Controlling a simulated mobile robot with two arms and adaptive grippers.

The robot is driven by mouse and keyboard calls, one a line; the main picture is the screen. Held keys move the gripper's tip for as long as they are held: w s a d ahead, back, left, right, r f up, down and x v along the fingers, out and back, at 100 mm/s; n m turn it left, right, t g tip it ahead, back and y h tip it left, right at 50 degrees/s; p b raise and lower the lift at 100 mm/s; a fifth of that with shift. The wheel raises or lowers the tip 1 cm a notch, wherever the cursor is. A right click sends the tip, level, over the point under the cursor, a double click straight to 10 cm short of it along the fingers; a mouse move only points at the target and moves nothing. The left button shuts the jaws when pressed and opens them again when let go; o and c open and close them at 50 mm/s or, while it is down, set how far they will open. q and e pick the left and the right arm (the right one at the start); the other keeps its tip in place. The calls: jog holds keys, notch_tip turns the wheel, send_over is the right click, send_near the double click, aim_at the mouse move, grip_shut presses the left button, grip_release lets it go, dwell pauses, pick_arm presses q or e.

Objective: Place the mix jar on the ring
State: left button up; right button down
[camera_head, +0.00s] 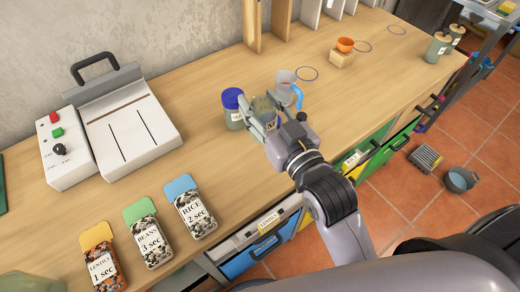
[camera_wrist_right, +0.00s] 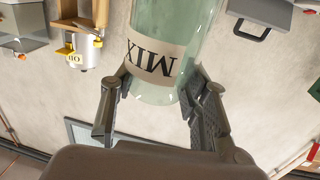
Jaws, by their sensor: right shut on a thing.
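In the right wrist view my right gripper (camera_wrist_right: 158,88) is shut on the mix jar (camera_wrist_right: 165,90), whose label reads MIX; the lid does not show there. I cannot tell whether the jar touches the worktop. A thin dark ring (camera_head: 307,74) lies flat beyond the measuring cup, and two similar rings lie farther right. My left gripper is not in view.
A measuring cup (camera_head: 286,84) with a blue handle stands close behind my right gripper. A white sealing machine (camera_head: 120,115) and three labelled packets are on the left. Corked jars (camera_head: 437,47) stand at the far right.

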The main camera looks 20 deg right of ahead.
notch_tip(320, 180, down, 7)
jog(key=shift+r, duration=0.1)
notch_tip(320, 180, down, 5)
jog(key=shift+r, duration=0.1)
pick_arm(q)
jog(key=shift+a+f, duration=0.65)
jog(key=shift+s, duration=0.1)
pick_arm(e)
jog(key=c, duration=0.9)
grip_release()
jog(key=shift+f, duration=0.2)
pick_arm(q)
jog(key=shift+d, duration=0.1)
pick_arm(e)
jog(key=shift+r, duration=0.1)
